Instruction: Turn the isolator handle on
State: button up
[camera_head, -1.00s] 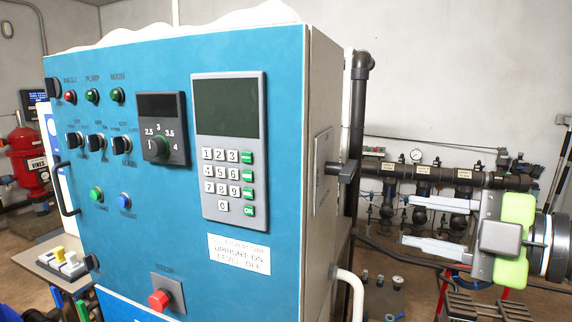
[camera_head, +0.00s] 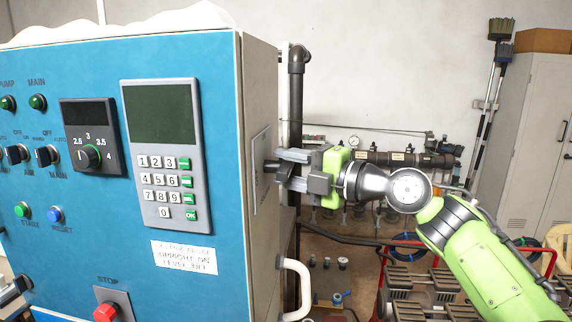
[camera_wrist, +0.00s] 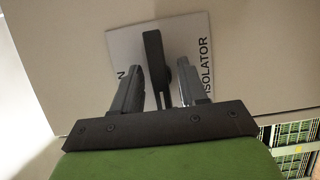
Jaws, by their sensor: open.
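The isolator handle (camera_wrist: 154,55) is a dark bar on a pale plate (camera_wrist: 123,45) on the cabinet's right side. In the wrist view it lies parallel to the plate's "ISOLATOR" lettering, so it looks level. In the head view the handle (camera_head: 269,166) sticks out from the side plate (camera_head: 261,150), partly hidden by my fingers. My gripper (camera_head: 281,164) is open, pointing at the plate, with its fingers on either side of the handle. The wrist view shows my gripper (camera_wrist: 160,88) with gaps on both sides of the bar; no contact is clear.
The blue cabinet front carries a keypad (camera_head: 162,155), a red stop button (camera_head: 105,312) and a label (camera_head: 184,257) reading "UPRIGHT ON LEVEL OFF". A white curved handle (camera_head: 297,285) sticks out below my gripper. A dark vertical pipe (camera_head: 296,110) stands behind. Manifold pipes (camera_head: 400,158) run along the back.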

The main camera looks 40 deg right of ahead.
jog(key=shift+w, duration=0.35)
jog(key=shift+s, duration=0.1)
jog(key=shift+c, duration=0.4)
grip_shut()
